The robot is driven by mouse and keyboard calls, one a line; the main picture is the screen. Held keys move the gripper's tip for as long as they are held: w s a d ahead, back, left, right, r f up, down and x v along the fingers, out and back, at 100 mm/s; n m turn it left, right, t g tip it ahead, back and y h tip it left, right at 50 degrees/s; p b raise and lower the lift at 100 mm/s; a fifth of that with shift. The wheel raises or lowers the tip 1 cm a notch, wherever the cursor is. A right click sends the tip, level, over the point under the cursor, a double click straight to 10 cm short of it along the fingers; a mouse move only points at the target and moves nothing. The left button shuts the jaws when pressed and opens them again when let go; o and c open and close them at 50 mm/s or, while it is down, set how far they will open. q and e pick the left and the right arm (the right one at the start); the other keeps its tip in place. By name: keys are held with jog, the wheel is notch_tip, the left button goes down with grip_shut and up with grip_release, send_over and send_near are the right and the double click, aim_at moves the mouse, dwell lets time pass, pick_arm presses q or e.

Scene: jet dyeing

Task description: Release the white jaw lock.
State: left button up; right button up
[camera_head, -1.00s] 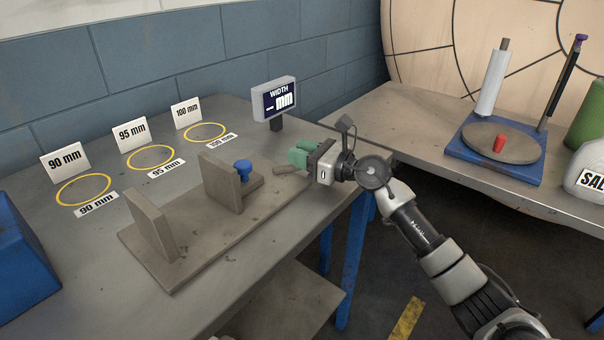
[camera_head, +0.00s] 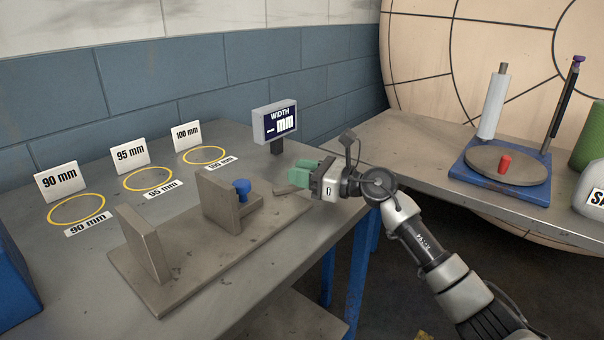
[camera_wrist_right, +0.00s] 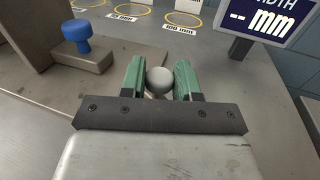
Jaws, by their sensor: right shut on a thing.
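The measuring fixture (camera_head: 178,262) on the grey table has a fixed upright plate, a second jaw block (camera_head: 217,204) and a blue knob (camera_head: 242,186). A grey bar (camera_head: 290,188) shows at the fixture's far right end, by my right gripper (camera_head: 299,177). In the right wrist view, the green fingers stand on either side of a pale round knob (camera_wrist_right: 159,81), which appears to be the white jaw lock, and are shut on it. In the head view the fingers hide this knob. My left gripper is out of view.
The width display (camera_head: 275,122) stands just behind my right gripper and shows a dash. Three yellow rings with 90, 95 and 100 mm signs (camera_head: 60,182) lie empty at the left. A blue box (camera_head: 12,275) is at the left edge. A second table (camera_head: 430,160) stands at the right.

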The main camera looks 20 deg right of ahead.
jog(key=o, duration=0.9)
jog(key=shift+s+d, duration=0.25)
jog(key=shift+d, duration=0.15)
jog(key=b+v, duration=0.1)
jog(key=v, duration=0.8)
jog(key=shift+f, duration=0.1)
jog(key=shift+s+d, duration=0.3)
jog(key=shift+d, duration=0.05)
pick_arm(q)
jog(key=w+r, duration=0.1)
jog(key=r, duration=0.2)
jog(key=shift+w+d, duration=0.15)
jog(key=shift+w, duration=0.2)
